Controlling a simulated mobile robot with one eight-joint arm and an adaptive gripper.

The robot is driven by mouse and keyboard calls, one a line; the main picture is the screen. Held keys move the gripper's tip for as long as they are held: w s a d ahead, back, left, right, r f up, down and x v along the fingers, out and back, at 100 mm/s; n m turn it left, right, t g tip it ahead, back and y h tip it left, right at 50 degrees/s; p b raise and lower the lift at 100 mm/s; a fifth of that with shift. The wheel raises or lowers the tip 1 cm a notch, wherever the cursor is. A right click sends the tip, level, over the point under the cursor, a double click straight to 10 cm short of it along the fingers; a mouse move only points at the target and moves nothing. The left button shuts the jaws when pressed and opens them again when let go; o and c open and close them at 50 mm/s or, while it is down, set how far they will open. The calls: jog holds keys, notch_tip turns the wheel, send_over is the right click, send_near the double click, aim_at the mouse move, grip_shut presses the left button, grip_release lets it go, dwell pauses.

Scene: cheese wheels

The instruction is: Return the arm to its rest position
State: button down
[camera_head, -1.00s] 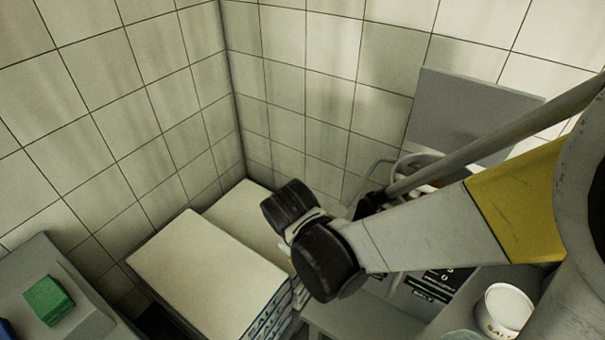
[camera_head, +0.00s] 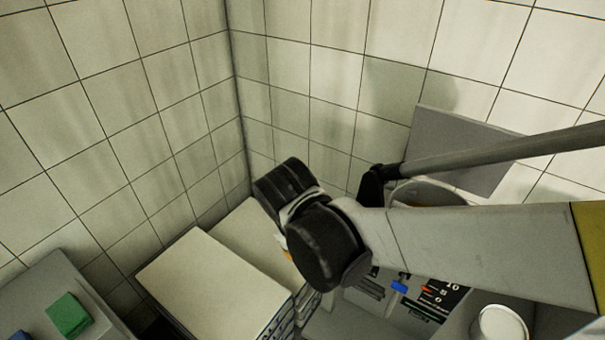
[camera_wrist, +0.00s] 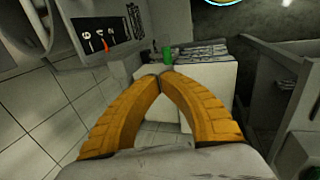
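My arm (camera_head: 480,250) reaches in from the right in the head view, with its black joints (camera_head: 322,240) above the pale stacks. My gripper does not show clearly in the head view. In the wrist view, the two orange fingers of my gripper (camera_wrist: 160,74) curve inward and their tips meet. I see nothing held between them. A small green object (camera_wrist: 167,54) shows just beyond the tips, apparently farther off.
Pale-topped stacks (camera_head: 205,290) stand in the tiled corner. A grey surface at lower left carries a green block (camera_head: 68,314) and a blue one (camera_head: 20,335). A dark control panel (camera_head: 437,296) and a white tub (camera_head: 499,326) are beneath my arm.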

jog(key=shift+r, duration=0.5)
jog(key=s+d+f+m+t+y+b, duration=0.1)
jog(key=s+d+m+t+b, duration=0.1)
jog(key=d+m+b, duration=0.3)
jog(key=s+d+f+m+t+y+b, duration=0.1)
jog(key=s+d+f+m+t+b, duration=0.1)
jog(key=d+m+b, duration=0.3)
jog(key=d, duration=0.3)
jog(key=shift+d+t+b, duration=0.3)
jog(key=shift+d+b, duration=0.05)
jog(key=shift+d, duration=0.05)
jog(key=shift+f, duration=0.15)
